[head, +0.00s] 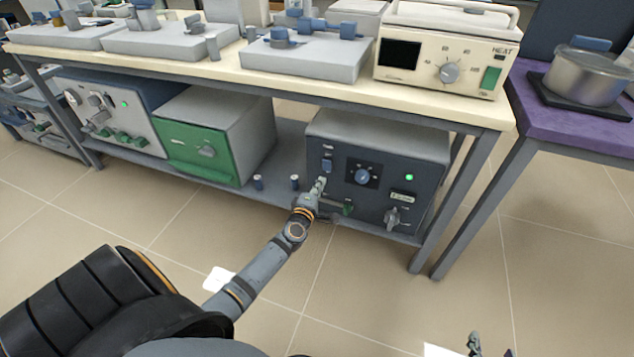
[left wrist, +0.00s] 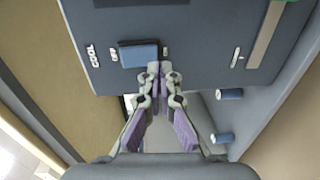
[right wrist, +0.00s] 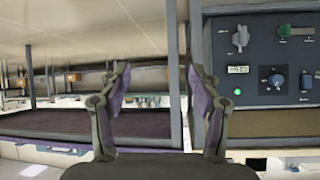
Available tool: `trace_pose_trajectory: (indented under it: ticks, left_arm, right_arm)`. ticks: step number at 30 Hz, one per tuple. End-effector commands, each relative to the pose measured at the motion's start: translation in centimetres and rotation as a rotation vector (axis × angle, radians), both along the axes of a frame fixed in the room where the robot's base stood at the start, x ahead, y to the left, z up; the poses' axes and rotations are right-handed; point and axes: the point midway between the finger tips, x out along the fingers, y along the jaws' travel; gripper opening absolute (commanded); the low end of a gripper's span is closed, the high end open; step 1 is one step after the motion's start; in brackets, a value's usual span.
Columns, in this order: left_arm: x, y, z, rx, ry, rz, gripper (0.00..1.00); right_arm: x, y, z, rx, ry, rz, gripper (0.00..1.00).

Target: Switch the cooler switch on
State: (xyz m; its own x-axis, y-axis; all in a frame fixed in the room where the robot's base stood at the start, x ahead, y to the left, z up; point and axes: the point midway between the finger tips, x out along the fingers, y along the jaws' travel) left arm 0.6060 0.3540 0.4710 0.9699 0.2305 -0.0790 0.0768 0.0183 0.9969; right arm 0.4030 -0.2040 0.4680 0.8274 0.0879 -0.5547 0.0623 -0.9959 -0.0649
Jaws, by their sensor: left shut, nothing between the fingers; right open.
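The dark cooler unit (head: 335,150) stands on the shelf under the bench. Its blue rocker switch (head: 327,165) is at the upper left of the front panel. My left gripper (head: 320,184) is shut and empty in front of the panel, just below the switch in the head view. My right gripper (right wrist: 160,75) is open and empty, away from the unit.
The panel also carries a blue dial (head: 362,176), a lit green lamp (head: 409,177) and a grey knob (head: 392,218). A green-fronted box (head: 205,150) stands to the left on the shelf. Two small blue-topped pegs (head: 258,182) stand between.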

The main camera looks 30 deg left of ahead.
Motion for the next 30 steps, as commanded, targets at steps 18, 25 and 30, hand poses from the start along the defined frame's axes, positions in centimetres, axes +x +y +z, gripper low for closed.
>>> trace_pose_trajectory:
  ticks: [18,25,30]
  left_arm:
    - [-9.5,-2.3,-1.4,0.001,0.0,0.0,0.0]
    - [-9.6,-2.4,-1.3,0.0,-0.001,0.0,0.0]
    - [-9.6,-2.3,-1.3,0.0,-0.001,0.0,0.0]
  right_arm:
    - [-1.4,0.1,-1.6,0.003,0.082,0.006,0.63]
    - [-1.3,0.1,-1.6,0.002,0.078,0.005,0.63]
    - [-1.3,0.1,-1.6,0.002,0.078,0.005,0.63]
